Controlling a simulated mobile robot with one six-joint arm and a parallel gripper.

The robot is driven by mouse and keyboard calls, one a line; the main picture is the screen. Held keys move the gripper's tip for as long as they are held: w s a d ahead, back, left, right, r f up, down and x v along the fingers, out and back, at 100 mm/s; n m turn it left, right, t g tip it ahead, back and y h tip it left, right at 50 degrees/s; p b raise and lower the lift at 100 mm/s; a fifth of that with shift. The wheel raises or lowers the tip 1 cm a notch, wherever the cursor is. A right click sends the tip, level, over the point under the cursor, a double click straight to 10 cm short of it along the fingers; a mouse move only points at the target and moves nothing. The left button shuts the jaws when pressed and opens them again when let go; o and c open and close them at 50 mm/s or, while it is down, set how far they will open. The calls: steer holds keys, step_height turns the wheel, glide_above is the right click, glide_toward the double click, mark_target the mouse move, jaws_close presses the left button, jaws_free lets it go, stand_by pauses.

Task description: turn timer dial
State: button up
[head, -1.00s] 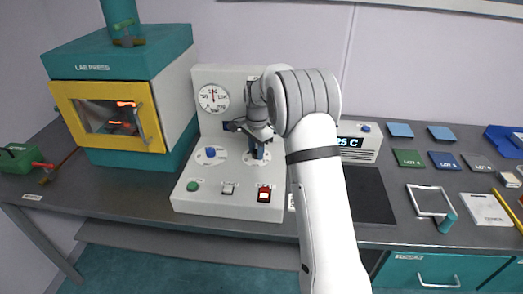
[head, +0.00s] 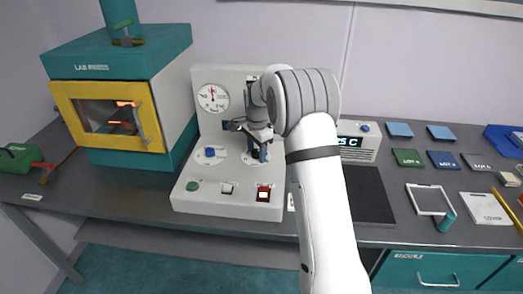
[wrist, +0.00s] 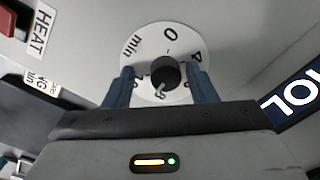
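The timer dial is a black round knob (wrist: 166,72) on a white scale plate (wrist: 166,42) marked "0" and "min" in the wrist view. My gripper (wrist: 163,88) has its two blue fingers on either side of the knob, with a visible gap on each side. It is open and holds nothing. In the head view my gripper (head: 259,153) is at the right-hand dial plate (head: 248,160) of the control panel and hides the knob there. The knob's pointer direction is hard to read.
The pale control panel (head: 231,192) carries a gauge (head: 212,97), a blue knob (head: 210,152), a green button (head: 193,186) and a red switch (head: 263,194). A temperature display (head: 358,143) stands right, beyond my arm.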

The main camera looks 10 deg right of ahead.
mark_target(257, 153)
steer(key=shift+r, duration=0.1)
steer(key=shift+s+r+b, duration=0.1)
steer(key=shift+r+b, duration=0.25)
steer(key=shift+r, duration=3.5)
steer(key=shift+s+r, duration=0.1)
